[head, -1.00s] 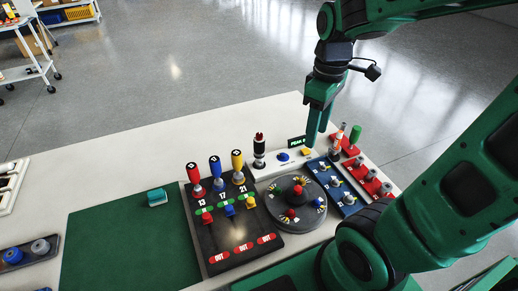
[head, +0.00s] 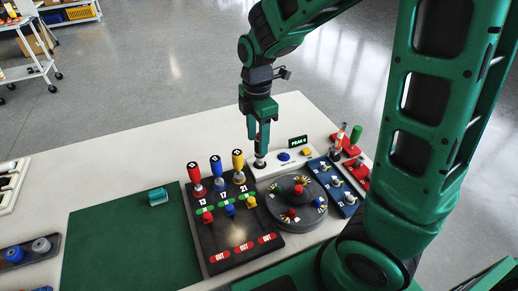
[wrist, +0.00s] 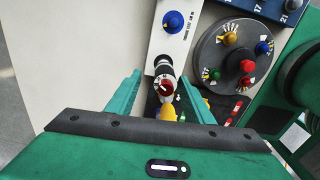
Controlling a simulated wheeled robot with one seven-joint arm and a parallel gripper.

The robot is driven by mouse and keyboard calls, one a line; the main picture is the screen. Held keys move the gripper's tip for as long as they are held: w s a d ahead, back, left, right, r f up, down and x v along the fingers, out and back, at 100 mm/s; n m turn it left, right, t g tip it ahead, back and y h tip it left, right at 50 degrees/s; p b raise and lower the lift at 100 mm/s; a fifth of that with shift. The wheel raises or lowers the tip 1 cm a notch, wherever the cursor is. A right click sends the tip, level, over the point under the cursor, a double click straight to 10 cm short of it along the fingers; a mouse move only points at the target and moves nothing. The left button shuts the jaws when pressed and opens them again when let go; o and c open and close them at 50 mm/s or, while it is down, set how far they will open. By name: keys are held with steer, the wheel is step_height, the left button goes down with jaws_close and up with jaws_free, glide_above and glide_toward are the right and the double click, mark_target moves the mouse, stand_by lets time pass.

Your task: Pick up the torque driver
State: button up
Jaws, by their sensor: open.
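The torque driver (wrist: 164,72) is a black and silver upright tool with a red top. In the wrist view its red top lies between my two finger tips, with a gap on each side. In the head view my gripper (head: 260,140) is straight above the driver's place and hides most of it; only its lower end (head: 259,163) shows, at the left end of the white tester strip. My gripper points down, open and empty. I cannot tell how far the fingers reach down beside the driver.
A black board (head: 232,232) with red, blue and yellow-handled drivers stands close on the left. A round dark turntable (head: 285,212) with coloured knobs is in front. A PEAK display (head: 298,142) is to the right. A green mat (head: 110,235) lies farther left.

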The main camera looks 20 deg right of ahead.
steer(key=shift+s+d+f, duration=0.1)
steer(key=shift+s+f, duration=0.05)
steer(key=shift+f, duration=1.25)
steer(key=shift+s+d+f, duration=0.1)
steer(key=shift+s+f, duration=0.05)
steer(key=shift+f, duration=1.2)
steer(key=c, duration=1.1)
